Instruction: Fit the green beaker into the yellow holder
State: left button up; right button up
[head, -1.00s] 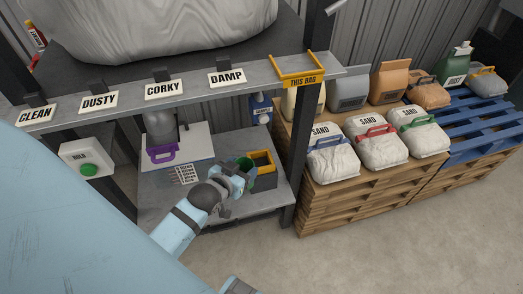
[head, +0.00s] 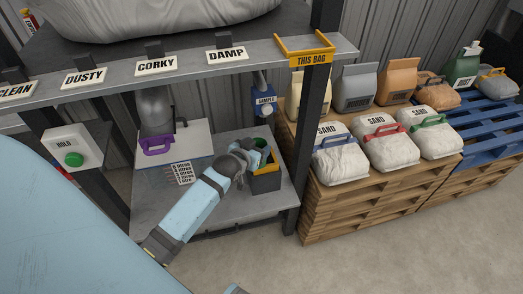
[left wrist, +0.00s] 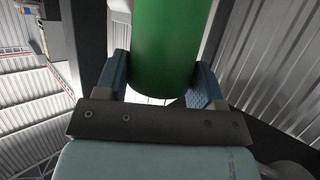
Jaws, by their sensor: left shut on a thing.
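My left gripper (head: 247,153) is shut on the green beaker (head: 260,143). In the left wrist view the beaker (left wrist: 165,45) stands between the two fingers (left wrist: 163,85). In the head view the beaker is at the back of the yellow holder (head: 271,158), mostly hidden behind my gripper. The holder shows as a yellow rim at a dark grey box (head: 266,183) on the lower shelf. I cannot tell whether the beaker is above the holder or partly inside it. My right gripper is not in view.
The lower shelf (head: 215,215) has free room in front. A purple-handled container (head: 155,145) and a printed card (head: 180,172) are to the left. A blue "SAMPLE" spout (head: 264,100) hangs behind the holder. A shelf post (head: 299,150) stands close on the right.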

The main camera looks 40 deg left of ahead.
pick_arm(q)
jog(key=w, duration=0.3)
jog(key=shift+w+a, duration=0.1)
jog(key=shift+w, duration=0.05)
jog(key=shift+f+b, duration=0.65)
jog(key=shift+f, duration=1.2)
jog(key=o, duration=1)
jog(key=shift+s+r, duration=0.2)
jog(key=shift+s, duration=0.05)
jog(key=a+p+v, duration=0.1)
jog(key=p+v, duration=0.1)
jog(key=v, duration=0.9)
jog(key=s+d+f+m+g+h, duration=0.1)
jog(key=s+d, duration=0.4)
jog(key=d, duration=0.1)
jog(key=s+d+f+m+h, duration=0.1)
jog(key=s+d+h, duration=0.1)
jog(key=s+d, duration=0.3)
jog(key=s+d+f+m+g+h, duration=0.1)
jog(key=s+d, duration=0.4)
jog(key=d, duration=0.2)
jog(key=shift+d+f+m+g+h, duration=0.1)
jog(key=shift+d+m+g+h, duration=0.2)
jog(key=shift+m+h, duration=0.1)
